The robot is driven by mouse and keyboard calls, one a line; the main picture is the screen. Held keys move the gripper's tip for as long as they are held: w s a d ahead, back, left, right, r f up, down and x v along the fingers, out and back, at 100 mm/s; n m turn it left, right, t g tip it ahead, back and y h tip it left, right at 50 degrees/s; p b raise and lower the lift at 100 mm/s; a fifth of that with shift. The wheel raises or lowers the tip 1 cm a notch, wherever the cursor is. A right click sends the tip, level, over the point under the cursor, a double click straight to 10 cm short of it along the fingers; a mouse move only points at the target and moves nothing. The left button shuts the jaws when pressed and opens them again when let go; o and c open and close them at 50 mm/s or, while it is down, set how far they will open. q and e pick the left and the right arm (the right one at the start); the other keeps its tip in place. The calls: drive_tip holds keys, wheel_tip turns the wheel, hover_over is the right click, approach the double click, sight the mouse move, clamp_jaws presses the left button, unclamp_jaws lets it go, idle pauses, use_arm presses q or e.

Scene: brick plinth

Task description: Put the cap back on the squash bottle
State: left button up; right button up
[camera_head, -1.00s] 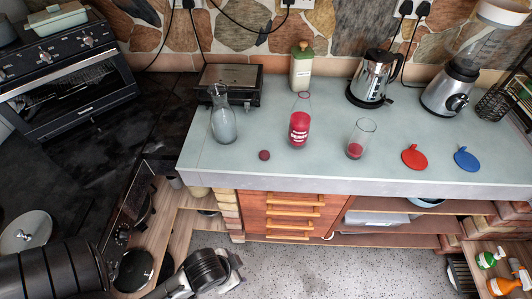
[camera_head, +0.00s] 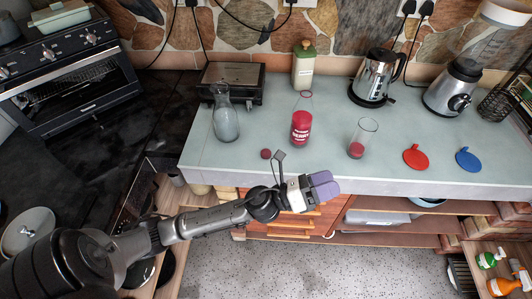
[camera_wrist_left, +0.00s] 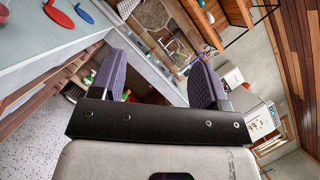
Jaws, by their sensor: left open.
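The squash bottle (camera_head: 301,128) stands upright on the worktop, full of red squash in its lower part, with a white-lettered label and an open, uncapped neck. The dark red cap (camera_head: 266,154) lies on the worktop near its front edge, to the left of the bottle. My left gripper (camera_head: 325,185) is in front of the worktop's front edge, to the right of the cap and apart from both. In the left wrist view its two purple fingers (camera_wrist_left: 157,80) are spread with nothing between them. My right gripper is not in view.
A glass with red drink (camera_head: 360,142) stands right of the bottle and a glass carafe (camera_head: 225,120) left of it. A red disc (camera_head: 416,157) and a blue disc (camera_head: 468,159) lie farther right. A kettle (camera_head: 373,80) and a blender (camera_head: 455,88) stand behind.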

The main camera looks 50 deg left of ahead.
use_arm(q)
drive_tip(key=w+a+f+m+g+y, duration=0.25)
drive_tip(key=a+m+g, duration=0.5)
drive_tip(key=m, duration=0.75)
drive_tip(key=w+a+f+m+g+y, duration=0.25)
drive_tip(key=a+m+g, duration=0.5)
drive_tip(key=m, duration=0.75)
drive_tip(key=s+a+r+m+g+y, duration=0.1)
drive_tip(key=a+g+y, duration=0.1)
drive_tip(key=a, duration=0.3)
drive_tip(key=s+a+r+m+g+y, duration=0.1)
drive_tip(key=a+y, duration=0.2)
drive_tip(key=a, duration=0.3)
drive_tip(key=shift+a+r+g+y, duration=0.2)
drive_tip(key=shift+r+g+y, duration=0.15)
drive_tip(key=shift+g+y, duration=0.05)
